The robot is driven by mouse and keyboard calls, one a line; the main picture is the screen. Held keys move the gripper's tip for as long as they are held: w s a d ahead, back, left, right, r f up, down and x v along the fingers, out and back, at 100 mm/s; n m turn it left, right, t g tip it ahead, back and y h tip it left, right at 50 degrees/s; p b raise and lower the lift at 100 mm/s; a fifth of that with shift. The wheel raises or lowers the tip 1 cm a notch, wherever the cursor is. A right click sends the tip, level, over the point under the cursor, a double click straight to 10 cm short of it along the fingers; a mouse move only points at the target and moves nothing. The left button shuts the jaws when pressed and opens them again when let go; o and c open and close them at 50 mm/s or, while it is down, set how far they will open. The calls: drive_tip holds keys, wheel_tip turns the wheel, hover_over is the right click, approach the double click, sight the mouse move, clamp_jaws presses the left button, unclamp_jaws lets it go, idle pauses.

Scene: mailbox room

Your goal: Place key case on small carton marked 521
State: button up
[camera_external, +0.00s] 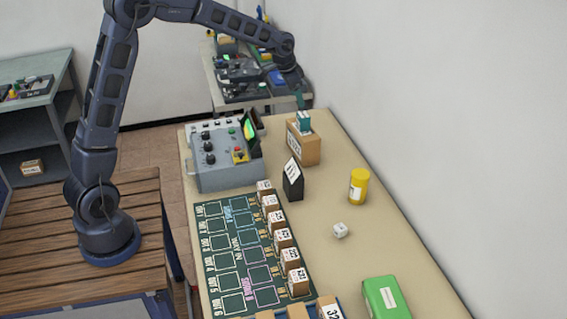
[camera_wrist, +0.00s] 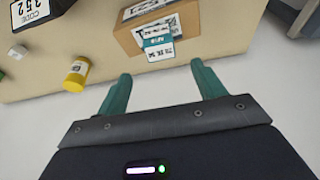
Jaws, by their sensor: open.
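A small teal case with white labels, probably the key case (camera_external: 304,121), stands on top of a brown cardboard box at the far end of the table. It also shows in the wrist view (camera_wrist: 158,47). My gripper (camera_external: 300,100) is above and close to it; in the wrist view its teal fingers (camera_wrist: 163,88) are spread with nothing between them, and the case lies just beyond the fingertips. Several small cartons (camera_external: 282,239) with printed numbers line the right side of the dark green mat. I cannot tell which one reads 521.
The brown box (camera_external: 309,151) bears the case. A control panel (camera_external: 225,160), black code sign (camera_external: 293,181), yellow jar (camera_external: 358,187), white cube (camera_external: 340,230) and green box (camera_external: 386,298) stand on the table. A wall runs along the right. The table is clear around the white cube.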

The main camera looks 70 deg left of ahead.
drive_tip(key=s+d+r, duration=0.7)
drive_tip(key=s+d, duration=0.2)
drive_tip(key=s, duration=0.1)
drive_tip(key=s+d+r, duration=0.6)
drive_tip(key=s+d, duration=0.6)
drive_tip(key=s, duration=0.6)
drive_tip(key=s+d+f, duration=0.1)
drive_tip(key=s+d, duration=0.2)
drive_tip(key=s, duration=0.6)
drive_tip(key=s+d+f+t, duration=0.1)
drive_tip(key=s+d, duration=0.2)
drive_tip(key=s, duration=0.5)
drive_tip(key=shift+s+f, duration=0.25)
drive_tip(key=shift+s, duration=0.1)
